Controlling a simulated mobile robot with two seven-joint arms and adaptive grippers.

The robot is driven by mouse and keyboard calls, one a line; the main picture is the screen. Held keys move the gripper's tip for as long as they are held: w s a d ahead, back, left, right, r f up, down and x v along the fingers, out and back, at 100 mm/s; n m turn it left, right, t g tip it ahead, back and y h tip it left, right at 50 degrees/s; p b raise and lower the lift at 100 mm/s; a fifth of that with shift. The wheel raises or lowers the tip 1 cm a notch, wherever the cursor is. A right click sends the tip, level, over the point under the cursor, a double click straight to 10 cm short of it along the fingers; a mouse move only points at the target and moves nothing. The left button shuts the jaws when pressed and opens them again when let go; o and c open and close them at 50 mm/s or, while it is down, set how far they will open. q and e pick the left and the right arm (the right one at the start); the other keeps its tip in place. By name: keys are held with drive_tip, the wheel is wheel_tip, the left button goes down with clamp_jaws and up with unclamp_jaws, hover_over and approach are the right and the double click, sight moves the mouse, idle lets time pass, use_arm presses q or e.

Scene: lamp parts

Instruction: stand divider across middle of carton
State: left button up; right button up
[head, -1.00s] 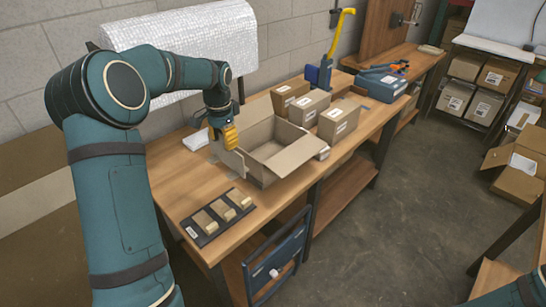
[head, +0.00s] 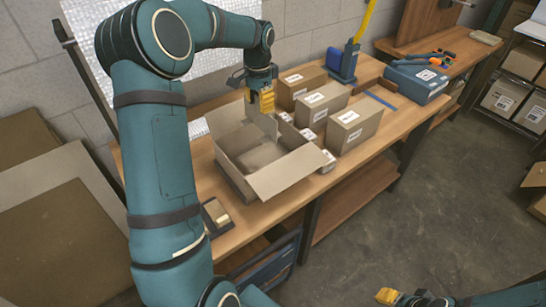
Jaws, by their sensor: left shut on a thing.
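The open cardboard carton (head: 234,172) stands on the wooden workbench, its flaps spread outward and its inside partly in view. My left gripper (head: 262,103) is above the carton's far side, with yellow fingers pointing down. It is shut on a thin cardboard piece, apparently the divider (head: 264,123), which hangs just below the fingers. The divider's lower edge blends with the carton's far wall and flap, so I cannot tell how far in it reaches. My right gripper (head: 388,296) shows at the bottom edge, over the floor; its opening cannot be made out.
Several labelled boxes (head: 353,127) stand close right of the carton, with small white-labelled boxes (head: 329,161) beside its flap. A dark tray (head: 217,216) with tan blocks is partly behind my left arm. A blue toolbox (head: 415,84) sits farther along the bench.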

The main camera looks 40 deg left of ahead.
use_arm(q)
wheel_tip(320, 180, down, 18)
drive_tip(key=b, duration=0.1)
idle(0.5)
drive_tip(key=shift+w, duration=0.1)
drive_tip(key=o, duration=0.9)
